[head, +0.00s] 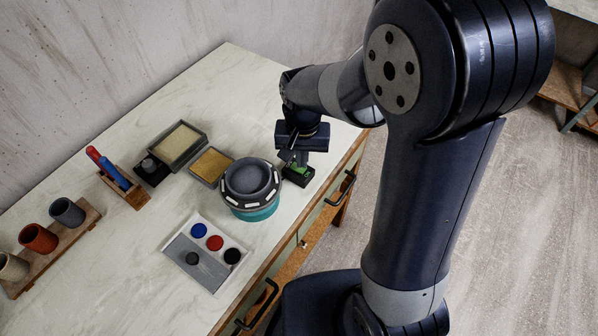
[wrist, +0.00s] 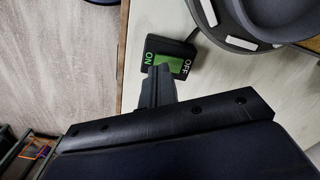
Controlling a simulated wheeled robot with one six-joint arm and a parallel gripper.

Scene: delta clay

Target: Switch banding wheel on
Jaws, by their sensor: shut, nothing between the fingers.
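The banding wheel (head: 250,185) stands near the table's front edge, a round grey bowl-like top with a pale-marked dark rim over a teal base. Part of it shows at the top right of the wrist view (wrist: 262,20). Its switch box (head: 299,174), black with a green rocker marked ON and OFF, sits right beside it; it also shows in the wrist view (wrist: 170,56). My gripper (wrist: 160,75) is shut and empty. Its fingertips are over the ON side of the green rocker; I cannot tell if they touch. The fingers hide part of the rocker.
A white tray (head: 178,240) with coloured discs lies in front left of the wheel. Two shallow boxes (head: 212,165) (head: 176,144) stand behind it. A wooden holder (head: 125,190) with red and blue tools and a cup rack (head: 60,249) are at left. Drawer handles project along the front.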

